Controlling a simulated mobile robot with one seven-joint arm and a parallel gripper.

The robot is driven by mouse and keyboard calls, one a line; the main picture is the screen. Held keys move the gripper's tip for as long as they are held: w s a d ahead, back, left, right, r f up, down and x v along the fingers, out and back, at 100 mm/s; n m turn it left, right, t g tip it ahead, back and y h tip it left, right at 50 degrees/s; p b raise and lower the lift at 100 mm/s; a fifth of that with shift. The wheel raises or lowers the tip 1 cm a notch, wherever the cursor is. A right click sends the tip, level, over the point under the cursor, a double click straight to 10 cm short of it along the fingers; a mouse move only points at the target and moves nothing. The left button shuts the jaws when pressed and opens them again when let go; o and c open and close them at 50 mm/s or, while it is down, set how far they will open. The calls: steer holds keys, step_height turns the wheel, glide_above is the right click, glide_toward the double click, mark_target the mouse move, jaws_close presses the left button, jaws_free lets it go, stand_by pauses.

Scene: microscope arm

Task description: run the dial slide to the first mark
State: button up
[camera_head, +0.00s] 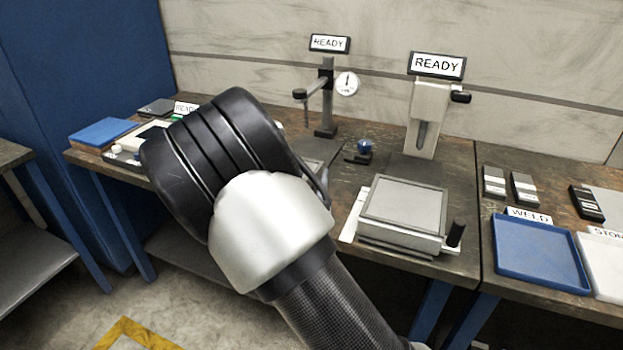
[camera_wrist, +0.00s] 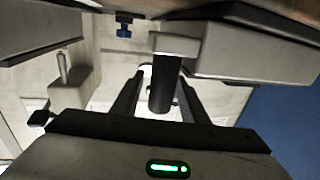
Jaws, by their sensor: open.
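The dial stand (camera_head: 326,105) with its round white dial (camera_head: 347,83) stands at the back of the bench under a READY sign. A grey plate (camera_head: 322,155) in front of it is mostly hidden by my arm. In the wrist view, which looks upside down, a grey slide block (camera_wrist: 240,52) has a pale bracket (camera_wrist: 175,45) with a dark upright handle (camera_wrist: 160,95). My gripper (camera_wrist: 160,75) is open, with one finger on each side of this handle. I cannot tell whether a finger touches it. No marks are visible. My fingers are hidden in the head view.
A microscope-like column (camera_head: 430,115) and a second slide plate (camera_head: 403,202) with a dark handle (camera_head: 455,234) stand to the right. A small blue knob (camera_head: 365,146) sits between the stations. A blue WELD tray (camera_head: 540,255) is further right.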

jaws_close()
steer(key=w+d+b, duration=0.3)
steer(key=w, duration=0.5)
steer(key=shift+w, duration=0.1)
jaws_free()
steer(key=s+a+p, duration=0.2)
steer(key=s, duration=1.5)
steer(key=shift+s+a, duration=0.15)
steer(key=shift+a, duration=0.2)
